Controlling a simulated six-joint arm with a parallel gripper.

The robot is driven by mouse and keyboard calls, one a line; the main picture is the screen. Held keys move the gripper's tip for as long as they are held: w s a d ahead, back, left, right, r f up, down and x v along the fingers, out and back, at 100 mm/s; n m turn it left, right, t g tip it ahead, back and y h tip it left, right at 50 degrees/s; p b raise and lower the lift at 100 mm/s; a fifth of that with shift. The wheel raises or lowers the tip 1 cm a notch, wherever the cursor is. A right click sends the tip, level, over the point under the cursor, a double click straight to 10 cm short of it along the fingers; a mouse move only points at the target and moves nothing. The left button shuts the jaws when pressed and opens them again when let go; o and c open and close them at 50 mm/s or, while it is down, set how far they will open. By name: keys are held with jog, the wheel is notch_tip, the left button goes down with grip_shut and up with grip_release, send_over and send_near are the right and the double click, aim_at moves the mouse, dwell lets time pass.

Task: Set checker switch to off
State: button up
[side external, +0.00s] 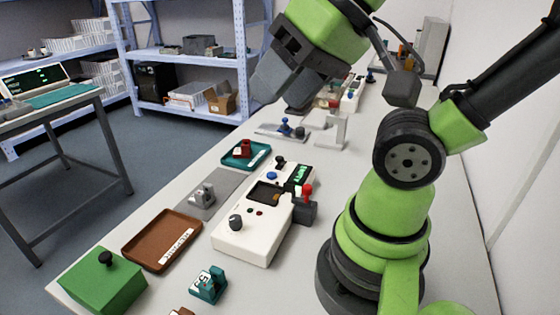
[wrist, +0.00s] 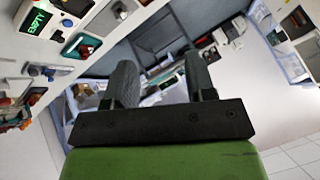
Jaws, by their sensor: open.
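A white machine (side external: 258,238) lies on the bench in the side external view, with a black knob (side external: 235,222), a blue button, a dark window, a green display and a red-topped lever (side external: 307,189) on its right side. A green box (side external: 103,280) with a black knob (side external: 105,257) sits at the bench's front left corner. I cannot tell which of these is the checker switch, nor read any setting. My gripper (side external: 272,84) is open and empty, raised well above the bench and apart from both. The wrist view shows its two fingers (wrist: 160,88) spread, with the green display (wrist: 38,20) at upper left.
A brown tray (side external: 134,246) and a teal tray (side external: 233,160) lie left of the machine. A grey mat with a small grey part (side external: 202,194) is between them. A teal block (side external: 208,284) stands in front. Bench right of the machine is clear up to my base.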

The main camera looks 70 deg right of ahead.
jog(key=shift+c, duration=0.2)
jog(key=m+g+h, duration=0.2)
jog(key=m+g, duration=0.3)
jog(key=g, duration=0.2)
send_over(279, 157)
notch_tip(279, 157, down, 16)
notch_tip(279, 157, down, 10)
jog(key=shift+r, duration=0.25)
jog(key=shift+c, duration=0.3)
